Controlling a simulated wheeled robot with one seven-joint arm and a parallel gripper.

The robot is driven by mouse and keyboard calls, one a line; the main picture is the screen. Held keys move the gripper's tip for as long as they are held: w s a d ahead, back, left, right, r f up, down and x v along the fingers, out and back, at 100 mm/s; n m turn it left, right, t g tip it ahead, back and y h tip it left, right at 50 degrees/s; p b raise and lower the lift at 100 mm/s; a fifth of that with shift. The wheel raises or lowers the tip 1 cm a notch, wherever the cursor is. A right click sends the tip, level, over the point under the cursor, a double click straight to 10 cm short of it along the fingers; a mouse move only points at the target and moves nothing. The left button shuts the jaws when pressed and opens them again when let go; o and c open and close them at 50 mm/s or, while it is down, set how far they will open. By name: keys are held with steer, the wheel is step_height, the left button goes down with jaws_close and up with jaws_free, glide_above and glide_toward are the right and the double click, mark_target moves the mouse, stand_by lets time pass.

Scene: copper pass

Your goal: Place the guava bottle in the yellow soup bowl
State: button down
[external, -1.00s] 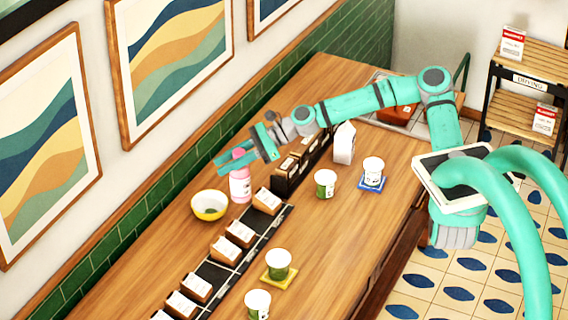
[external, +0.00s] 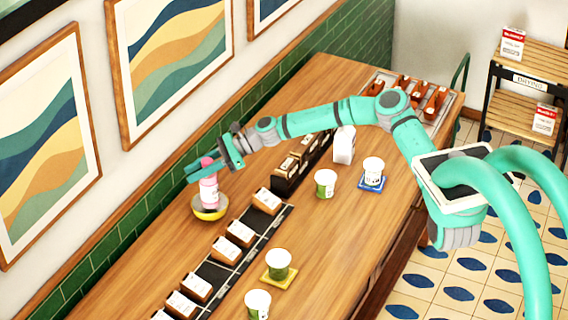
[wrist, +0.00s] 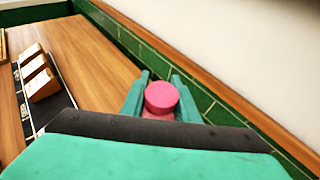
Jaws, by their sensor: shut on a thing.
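The pink guava bottle (external: 208,189) is upright, with its lower end at the yellow soup bowl (external: 222,212). I cannot tell whether its base touches the bowl's inside. The bowl stands on the wooden counter near the tiled wall; its inside is mostly hidden by the bottle. My gripper (external: 207,170) is shut on the bottle near its top. In the wrist view the bottle's round pink cap (wrist: 161,96) shows between my fingers (wrist: 158,108), and the bowl is hidden there.
A black rack with cardboard boxes (external: 240,233) runs along the counter to the right of the bowl. White-and-green cups (external: 326,183) and a white carton (external: 344,145) stand farther right. The green tiled wall (external: 163,192) is close on the left. Bare counter lies below the bowl.

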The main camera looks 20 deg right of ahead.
steer(key=shift+w+a+f, duration=0.1)
steer(key=shift+w+f, duration=0.05)
steer(key=shift+f, duration=0.8)
steer(key=shift+w+a+f, duration=0.1)
steer(key=shift+f, duration=0.9)
steer(key=c, duration=1.4)
jaws_free()
steer(key=v, duration=1.2)
